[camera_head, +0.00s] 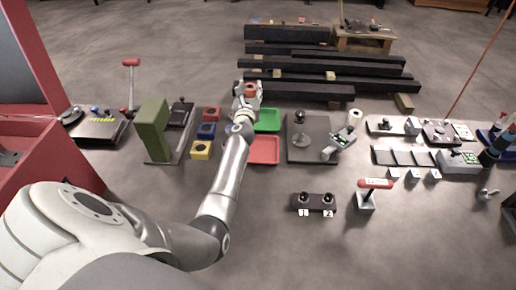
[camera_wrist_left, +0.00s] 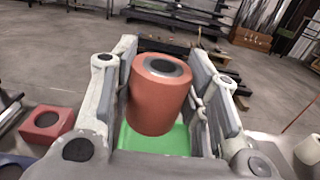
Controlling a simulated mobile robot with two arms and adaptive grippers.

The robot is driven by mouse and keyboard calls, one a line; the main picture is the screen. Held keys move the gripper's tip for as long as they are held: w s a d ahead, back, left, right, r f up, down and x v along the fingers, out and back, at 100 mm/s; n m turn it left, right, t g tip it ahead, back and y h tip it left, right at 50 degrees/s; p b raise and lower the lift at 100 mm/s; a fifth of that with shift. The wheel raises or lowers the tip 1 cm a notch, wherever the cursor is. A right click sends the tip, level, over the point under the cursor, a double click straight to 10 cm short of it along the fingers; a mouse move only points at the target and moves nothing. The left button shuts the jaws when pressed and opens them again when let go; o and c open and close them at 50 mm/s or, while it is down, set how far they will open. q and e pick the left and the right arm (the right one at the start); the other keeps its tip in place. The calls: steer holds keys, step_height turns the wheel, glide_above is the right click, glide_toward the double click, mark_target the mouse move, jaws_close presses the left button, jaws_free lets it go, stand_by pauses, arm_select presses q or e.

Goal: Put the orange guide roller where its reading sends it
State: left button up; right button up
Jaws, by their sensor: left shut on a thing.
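My left gripper (camera_head: 247,98) is shut on the orange guide roller (camera_head: 250,89). In the left wrist view the roller (camera_wrist_left: 158,102) stands nearly upright between the two fingers (camera_wrist_left: 163,90), its grey-centred end up. The green tray (camera_head: 268,121) lies below and beyond the roller in the wrist view (camera_wrist_left: 140,143); in the head view it is just right of the gripper. A red tray (camera_head: 262,150) lies in front of the green one. Both trays look empty where visible. My right gripper is not in view.
Red (camera_head: 212,112), blue (camera_head: 206,130) and yellow (camera_head: 201,150) holed blocks stand left of my forearm, beside a green arch-like block (camera_head: 152,128). A grey plate with a post (camera_head: 300,138) is right of the trays. Dark beams (camera_head: 300,90) lie behind. Front centre holds a two-knob block (camera_head: 316,201).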

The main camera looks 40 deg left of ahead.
arm_select(q)
steer(key=s+d+f+b, duration=0.2)
steer(key=d, duration=0.1)
steer(key=s+d+f+b, duration=0.1)
steer(key=s+d+f, duration=0.1)
steer(key=d+f, duration=0.1)
steer(key=s+d+f+b, duration=0.2)
steer(key=d+f, duration=0.1)
steer(key=d, duration=0.1)
steer(key=shift+d+f+b, duration=0.1)
steer(key=shift+d+b, duration=0.2)
steer(key=shift+d, duration=0.05)
steer(key=shift+s+d+f, duration=0.2)
steer(key=shift+d+f, duration=0.1)
steer(key=shift+f, duration=0.1)
steer(key=f, duration=0.1)
steer(key=b, duration=0.1)
steer(key=f, duration=0.1)
steer(key=shift+s+d+f, duration=0.3)
steer(key=shift+d+f, duration=0.05)
steer(key=shift+d, duration=0.05)
steer(key=shift+w+f, duration=0.1)
steer(key=shift+f, duration=0.5)
